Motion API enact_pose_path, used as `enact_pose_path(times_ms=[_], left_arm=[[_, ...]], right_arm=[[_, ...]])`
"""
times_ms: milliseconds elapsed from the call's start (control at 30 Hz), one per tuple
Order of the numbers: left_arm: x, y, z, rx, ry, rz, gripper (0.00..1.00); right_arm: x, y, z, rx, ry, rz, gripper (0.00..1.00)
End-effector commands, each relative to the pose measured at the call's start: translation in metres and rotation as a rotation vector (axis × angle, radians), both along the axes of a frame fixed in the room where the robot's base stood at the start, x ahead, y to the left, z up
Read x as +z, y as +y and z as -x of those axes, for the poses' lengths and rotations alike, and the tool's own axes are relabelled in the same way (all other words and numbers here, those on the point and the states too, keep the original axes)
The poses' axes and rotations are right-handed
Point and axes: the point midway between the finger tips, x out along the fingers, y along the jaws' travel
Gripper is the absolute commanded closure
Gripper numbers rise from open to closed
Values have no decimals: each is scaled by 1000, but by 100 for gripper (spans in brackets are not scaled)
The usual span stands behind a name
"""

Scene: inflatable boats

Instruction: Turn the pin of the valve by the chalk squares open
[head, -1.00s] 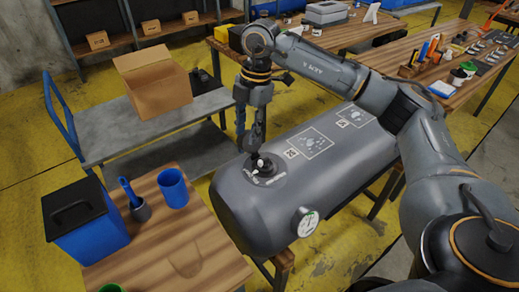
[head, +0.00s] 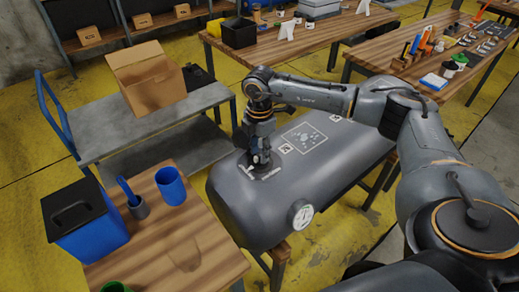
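The grey inflatable tube (head: 245,210) lies across the middle of the head view on wooden supports. White chalk squares (head: 305,138) with marks inside are drawn on its top. The valve (head: 267,173) sits on top of the tube, at the left end of these marks. My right gripper (head: 260,162) points down onto the valve and hides most of it, pin included. Whether its fingers touch or close on the pin cannot be seen. My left gripper is out of view.
A pressure gauge (head: 301,214) sits on the tube's near side. A wooden table (head: 215,262) at lower left holds a blue bin (head: 85,225) and a blue cup (head: 171,186). A grey cart (head: 98,135) carries a cardboard box (head: 150,78). Workbenches stand behind.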

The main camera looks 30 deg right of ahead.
Motion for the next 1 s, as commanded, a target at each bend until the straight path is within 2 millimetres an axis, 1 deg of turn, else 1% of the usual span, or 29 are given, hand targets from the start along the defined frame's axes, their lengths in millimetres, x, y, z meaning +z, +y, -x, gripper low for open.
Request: enact_pose_path(times_ms=[133, 367, 467, 500, 533, 567, 833, 1000], left_arm=[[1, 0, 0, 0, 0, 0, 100], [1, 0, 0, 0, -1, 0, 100], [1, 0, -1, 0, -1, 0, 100], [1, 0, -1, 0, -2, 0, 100], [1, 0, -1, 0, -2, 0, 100], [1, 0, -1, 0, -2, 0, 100], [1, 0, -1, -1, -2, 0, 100], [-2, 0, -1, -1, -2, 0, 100]], right_arm=[[-7, 0, 0, 1, 1, 0, 66], [-7, 0, 0, 1, 0, -1, 66], [-7, 0, 0, 1, 0, -1, 84], [-7, 0, 0, 1, 0, -1, 93], [-7, 0, 0, 1, 0, -1, 99], [-7, 0, 0, 1, 0, -1, 100], [-7, 0, 0, 8, 0, -1, 100], [-8, 1, 0, 52, -1, -2, 100]])
